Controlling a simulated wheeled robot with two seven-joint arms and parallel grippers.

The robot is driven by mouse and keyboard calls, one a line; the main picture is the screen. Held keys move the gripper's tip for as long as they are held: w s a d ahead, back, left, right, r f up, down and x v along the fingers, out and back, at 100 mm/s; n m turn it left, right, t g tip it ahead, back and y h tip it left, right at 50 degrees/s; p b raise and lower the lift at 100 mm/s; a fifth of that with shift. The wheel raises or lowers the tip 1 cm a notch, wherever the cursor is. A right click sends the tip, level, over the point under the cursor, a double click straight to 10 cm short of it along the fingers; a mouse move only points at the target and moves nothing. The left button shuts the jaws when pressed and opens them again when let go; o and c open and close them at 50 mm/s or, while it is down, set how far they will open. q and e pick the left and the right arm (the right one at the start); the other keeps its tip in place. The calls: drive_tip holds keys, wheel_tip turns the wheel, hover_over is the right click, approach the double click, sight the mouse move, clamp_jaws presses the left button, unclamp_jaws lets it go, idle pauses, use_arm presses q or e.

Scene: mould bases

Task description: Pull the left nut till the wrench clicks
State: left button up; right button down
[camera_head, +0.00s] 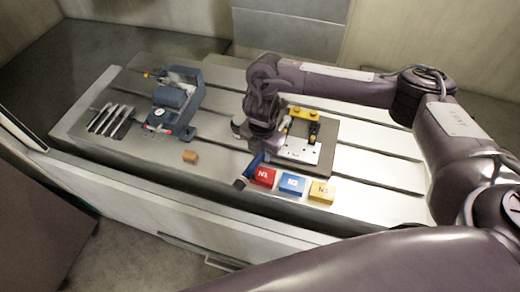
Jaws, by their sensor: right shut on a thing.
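My right gripper (257,146) is shut on the torque wrench (257,160), whose blue section and dark end (240,183) stick out below it toward the front edge of the table. The wrench's other end is hidden by the gripper. Just right of the gripper is a fixture with a light metal plate (300,151) and a yellow bar (303,113), with dark upright parts (314,131) on its right side. The left nut cannot be made out; my gripper and wrist cover the left side of the fixture. My left gripper is not in view.
Red (264,177), blue (292,184) and yellow (321,192) labelled blocks lie along the front of the slotted table (223,157). A blue-grey vise (172,100), a small orange-brown block (190,156) and several metal bars (108,119) are at left.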

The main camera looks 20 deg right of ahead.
drive_tip(key=shift+s, duration=0.1)
drive_tip(key=shift+r+p, duration=1.75)
drive_tip(key=shift+r, duration=0.25)
drive_tip(key=shift+w, duration=0.2)
